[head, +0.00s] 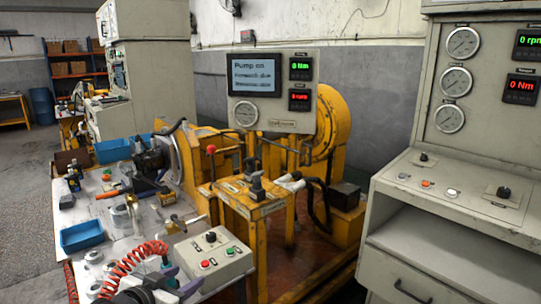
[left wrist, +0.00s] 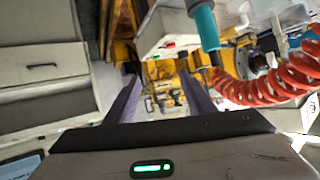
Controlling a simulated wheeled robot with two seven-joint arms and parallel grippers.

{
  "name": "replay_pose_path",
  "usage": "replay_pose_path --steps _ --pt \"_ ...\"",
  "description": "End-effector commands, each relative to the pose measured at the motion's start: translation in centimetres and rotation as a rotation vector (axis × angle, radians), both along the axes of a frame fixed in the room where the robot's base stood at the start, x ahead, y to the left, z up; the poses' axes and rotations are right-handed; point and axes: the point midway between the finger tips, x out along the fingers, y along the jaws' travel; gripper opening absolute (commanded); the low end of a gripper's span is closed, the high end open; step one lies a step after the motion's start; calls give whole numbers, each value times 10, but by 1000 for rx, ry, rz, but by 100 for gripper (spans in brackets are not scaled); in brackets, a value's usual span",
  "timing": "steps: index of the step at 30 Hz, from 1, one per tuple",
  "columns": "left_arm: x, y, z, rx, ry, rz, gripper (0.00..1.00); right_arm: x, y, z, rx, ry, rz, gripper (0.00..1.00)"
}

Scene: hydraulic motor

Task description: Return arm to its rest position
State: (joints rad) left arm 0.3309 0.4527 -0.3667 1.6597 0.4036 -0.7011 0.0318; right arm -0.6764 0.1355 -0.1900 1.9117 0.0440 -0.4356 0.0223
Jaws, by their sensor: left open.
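My left gripper (head: 182,279) is at the bottom of the head view, left of centre, just in front of the grey button box (head: 212,262). In the left wrist view its two purple fingers (left wrist: 158,80) stand wide apart with nothing between them. Beyond the gap the yellow test stand shows, and the button box (left wrist: 165,32) appears above the fingers. My left arm is mostly cut off by the bottom edge of the head view. My right gripper is not in either view.
A red coiled hose (head: 133,256) hangs close to my left gripper and also shows at right in the wrist view (left wrist: 262,85). A cluttered workbench with a blue tray (head: 82,236) lies left. The yellow stand (head: 255,208) is ahead; a grey cabinet (head: 455,235) stands right.

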Motion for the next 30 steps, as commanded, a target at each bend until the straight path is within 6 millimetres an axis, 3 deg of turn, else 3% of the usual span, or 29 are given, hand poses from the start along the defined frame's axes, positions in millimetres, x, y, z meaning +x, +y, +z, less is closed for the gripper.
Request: replay_pose_path --steps 1,5,9,15,18,23,30 --pt "-20 -8 -28 -13 33 -3 50 -1 0 -1 0 2 0 40" --pt "-78 -26 -91 -45 103 2 50 -2 0 -1 0 4 0 40" --pt "-157 -40 -152 -78 184 28 50 -4 0 -2 0 8 1 40" --pt "-268 -47 -208 -96 293 86 50 -6 0 -4 -1 13 0 40" --pt "-308 -46 -220 -94 331 112 50 -6 0 -4 -1 13 0 40" --pt "-341 -44 -229 -88 363 133 50 -7 0 -4 -1 14 0 40" --pt "-346 -43 -229 -86 366 135 50 -7 0 -4 0 14 1 40"
